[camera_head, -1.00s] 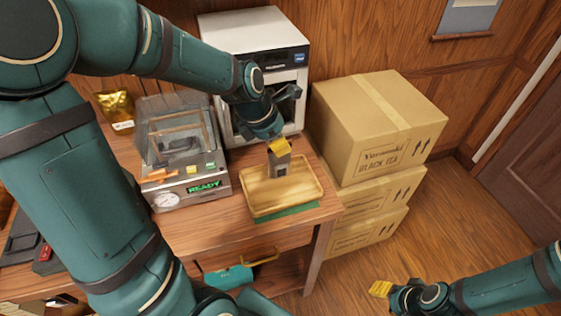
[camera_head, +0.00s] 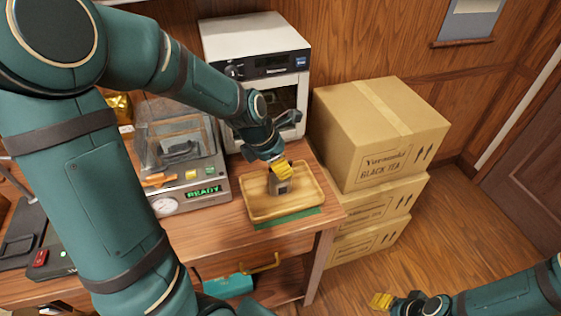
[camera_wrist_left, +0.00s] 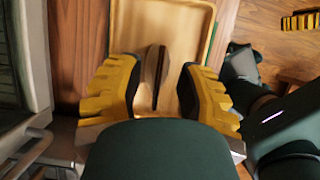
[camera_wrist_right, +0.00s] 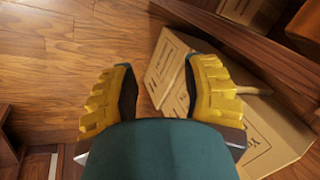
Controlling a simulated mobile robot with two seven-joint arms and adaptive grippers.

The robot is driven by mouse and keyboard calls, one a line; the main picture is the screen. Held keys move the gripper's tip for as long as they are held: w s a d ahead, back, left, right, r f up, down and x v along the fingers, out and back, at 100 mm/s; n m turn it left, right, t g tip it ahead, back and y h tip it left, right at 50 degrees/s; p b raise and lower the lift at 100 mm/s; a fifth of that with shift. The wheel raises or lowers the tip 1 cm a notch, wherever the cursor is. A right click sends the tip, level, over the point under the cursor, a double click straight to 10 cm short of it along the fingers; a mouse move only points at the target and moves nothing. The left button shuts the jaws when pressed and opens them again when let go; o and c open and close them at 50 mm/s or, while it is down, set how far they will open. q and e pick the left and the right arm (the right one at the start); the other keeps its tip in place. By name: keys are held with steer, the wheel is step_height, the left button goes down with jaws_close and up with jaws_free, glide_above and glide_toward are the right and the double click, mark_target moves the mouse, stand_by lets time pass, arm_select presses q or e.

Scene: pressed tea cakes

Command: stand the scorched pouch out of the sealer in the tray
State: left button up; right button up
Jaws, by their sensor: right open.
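The scorched pouch (camera_head: 279,187), a small grey-brown packet with a dark square label, stands about upright in the wooden tray (camera_head: 254,214). In the left wrist view the pouch (camera_wrist_left: 151,72) shows its narrow top edge, with the tray (camera_wrist_left: 180,12) around it. My left gripper (camera_head: 281,167) is just above the pouch. In the left wrist view its yellow fingers (camera_wrist_left: 158,88) are spread on either side, with a gap at each. The sealer (camera_head: 182,160), with its clear lid and a green READY display, is left of the tray. My right gripper (camera_wrist_right: 157,85) is open and empty over the floor.
A white oven-like machine (camera_head: 255,35) stands behind the tray. Stacked cartons (camera_head: 375,140) rise close on the right. A green mat (camera_head: 290,219) lies under the tray's front. A gold pouch (camera_head: 119,108) sits behind the sealer, partly hidden by my left arm.

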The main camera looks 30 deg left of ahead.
arm_select(q)
steer(key=p+v, duration=0.3)
steer(key=v, duration=0.9)
steer(key=shift+r, duration=0.15)
stand_by(0.3)
